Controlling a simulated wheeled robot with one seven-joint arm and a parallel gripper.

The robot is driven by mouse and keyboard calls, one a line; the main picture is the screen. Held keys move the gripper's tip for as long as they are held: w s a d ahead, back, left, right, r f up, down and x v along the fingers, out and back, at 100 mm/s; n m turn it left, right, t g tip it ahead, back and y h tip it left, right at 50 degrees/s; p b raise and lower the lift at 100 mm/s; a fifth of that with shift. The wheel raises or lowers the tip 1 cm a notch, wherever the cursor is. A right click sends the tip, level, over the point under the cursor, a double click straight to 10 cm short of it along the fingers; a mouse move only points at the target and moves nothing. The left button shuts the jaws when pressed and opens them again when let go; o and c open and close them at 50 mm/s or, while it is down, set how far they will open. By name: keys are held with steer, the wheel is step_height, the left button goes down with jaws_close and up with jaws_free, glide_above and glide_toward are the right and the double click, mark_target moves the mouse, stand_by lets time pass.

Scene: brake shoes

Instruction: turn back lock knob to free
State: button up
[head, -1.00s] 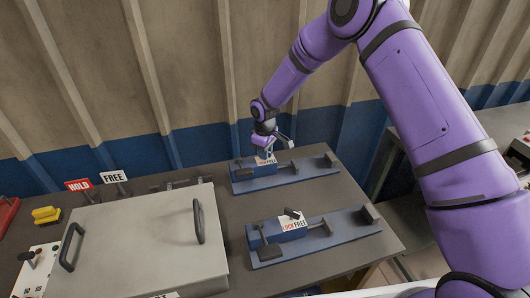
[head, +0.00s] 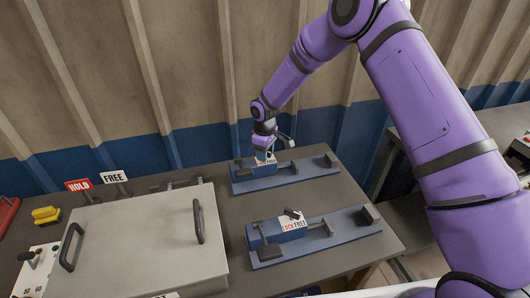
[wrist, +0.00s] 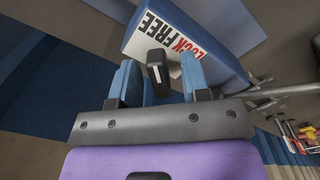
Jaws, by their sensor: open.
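The back fixture (head: 312,172) is a blue plate with a raised blue block and a white LOCK/FREE label (wrist: 165,36). Its lock knob (wrist: 157,68) is a small black bar with a white mark, standing at the label's edge in the wrist view. My gripper (wrist: 160,80) is open, with its blue fingers on either side of the knob and a visible gap to each. In the head view my gripper (head: 268,154) is over the block and hides the knob. I cannot tell which word the knob points to.
A matching front fixture (head: 345,228) with its own black knob (head: 292,213) lies nearer on the table. A grey lidded box (head: 150,240) with dark handles stands at left, with HOLD (head: 78,185) and FREE (head: 115,177) signs behind it. The wall is close behind the back fixture.

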step_height(320, 180, up, 11)
stand_by(0.5)
steer(key=shift+f, duration=0.1)
steer(key=s+d+r+m+t, duration=0.1)
steer(key=s+d+r+m, duration=0.1)
steer(key=s+d+r, duration=0.5)
steer(key=s+d+r+m+t, duration=0.1)
steer(key=s+d+r, duration=0.2)
steer(key=r, duration=0.7)
steer(key=s+d+r+m+t, duration=0.1)
steer(key=s+d+r+m, duration=0.1)
steer(key=s+d+r, duration=0.5)
steer(key=s+d+r+m, duration=0.2)
steer(key=s, duration=0.6)
steer(key=s+d+r+m+t, duration=0.1)
steer(key=s+d+r+m, duration=0.1)
steer(key=s, duration=0.6)
steer(key=s+d+r+m+t, duration=0.1)
steer(key=s+d+r+m, duration=0.1)
steer(key=s, duration=0.6)
steer(key=shift+s+d+r, duration=0.2)
steer(key=shift+s+d, duration=0.05)
steer(key=shift+d, duration=0.35)
